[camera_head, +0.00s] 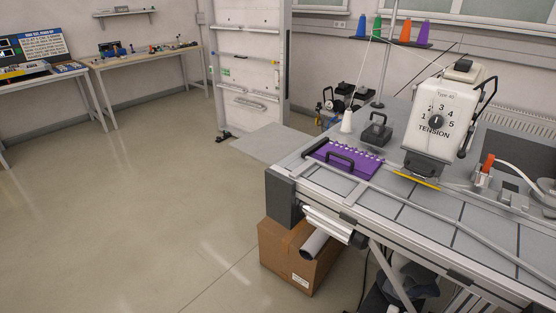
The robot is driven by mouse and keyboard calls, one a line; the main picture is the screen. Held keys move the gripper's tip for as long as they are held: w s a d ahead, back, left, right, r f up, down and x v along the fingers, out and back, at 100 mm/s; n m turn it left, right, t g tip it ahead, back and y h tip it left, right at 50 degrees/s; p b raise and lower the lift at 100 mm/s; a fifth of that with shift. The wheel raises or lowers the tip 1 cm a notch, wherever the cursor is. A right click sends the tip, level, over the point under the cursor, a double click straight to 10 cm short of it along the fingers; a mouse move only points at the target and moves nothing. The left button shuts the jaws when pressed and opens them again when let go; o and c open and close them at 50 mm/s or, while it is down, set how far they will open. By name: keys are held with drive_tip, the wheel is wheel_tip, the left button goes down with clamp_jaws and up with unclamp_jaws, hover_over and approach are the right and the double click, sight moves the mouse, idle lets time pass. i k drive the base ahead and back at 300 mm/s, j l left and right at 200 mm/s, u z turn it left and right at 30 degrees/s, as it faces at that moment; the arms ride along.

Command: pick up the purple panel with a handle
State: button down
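The purple panel (357,163) lies flat on the grey work table (346,195) near its left end. Another black bar handle (322,146) shows at the panel's left edge. A row of small white pieces runs along the panel's far side. My gripper is not in this view.
A white machine head (432,122) marked "TENSION" stands right of the panel. A black-handled block (376,131) and a white cone (346,122) stand behind it. A cardboard box (287,262) sits under the table's left end. The floor to the left is clear.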

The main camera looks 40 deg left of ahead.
sight(363, 165)
drive_tip(key=u, duration=0.95)
drive_tip(key=i+j, duration=1.15)
drive_tip(key=i, duration=0.1)
